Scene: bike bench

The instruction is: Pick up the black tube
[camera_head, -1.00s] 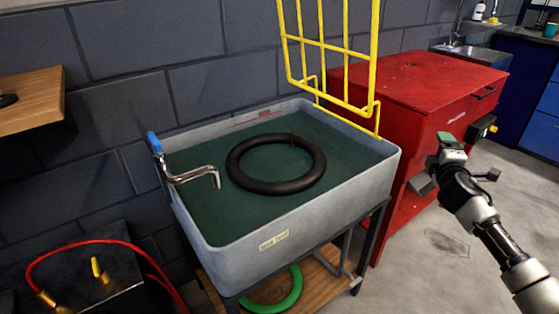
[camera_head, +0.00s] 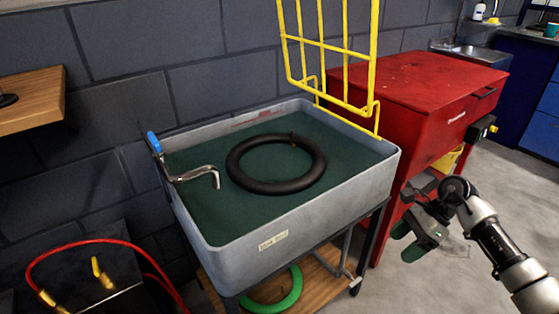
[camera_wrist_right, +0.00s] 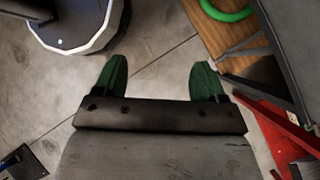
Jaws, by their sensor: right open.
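The black tube (camera_head: 240,180) is a ring lying flat in the water of the grey sink basin (camera_head: 325,211), near its middle. My right gripper (camera_head: 403,241) is to the right of the basin, below its rim and in front of the red cabinet. It is apart from the tube. In the right wrist view my right gripper (camera_wrist_right: 158,80) has its two green fingers spread wide, with only floor between them. The tube is not in the right wrist view. My left gripper is not in view.
A metal tap with a blue handle (camera_head: 154,143) is at the basin's left wall. A yellow wire rack (camera_head: 371,62) stands behind it. A green tube (camera_head: 287,300) lies on the wooden shelf below. A red cabinet (camera_head: 425,82) stands right of the basin. Open floor lies at the right.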

